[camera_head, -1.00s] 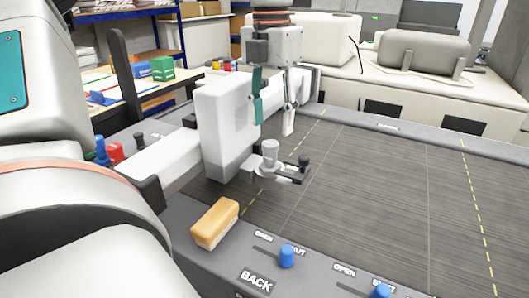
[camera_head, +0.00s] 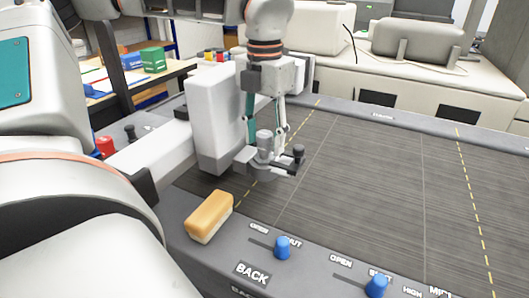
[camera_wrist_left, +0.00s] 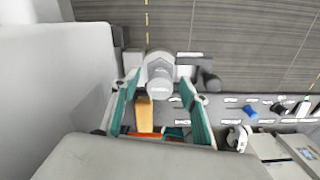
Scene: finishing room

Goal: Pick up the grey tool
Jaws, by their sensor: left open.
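The grey tool (camera_head: 266,145) has a short light-grey cylinder on a darker base, with a black knob on its right. It stands upright by the foot of a white box-shaped machine part. In the left wrist view the grey tool (camera_wrist_left: 158,77) shows between the fingers. My left gripper (camera_head: 266,138) points down over it, open, with one finger on each side of its upper part. In the left wrist view the open fingers (camera_wrist_left: 160,90) flank it; I cannot tell whether they touch it. My right gripper is not in view.
The white machine part (camera_head: 213,125) stands close on the tool's left. A brush with a wooden back (camera_head: 209,217) lies on the grey front rail, beside blue knobs (camera_head: 282,248). The dark ribbed bed (camera_head: 370,190) to the right is clear. A green box (camera_head: 153,60) is at back left.

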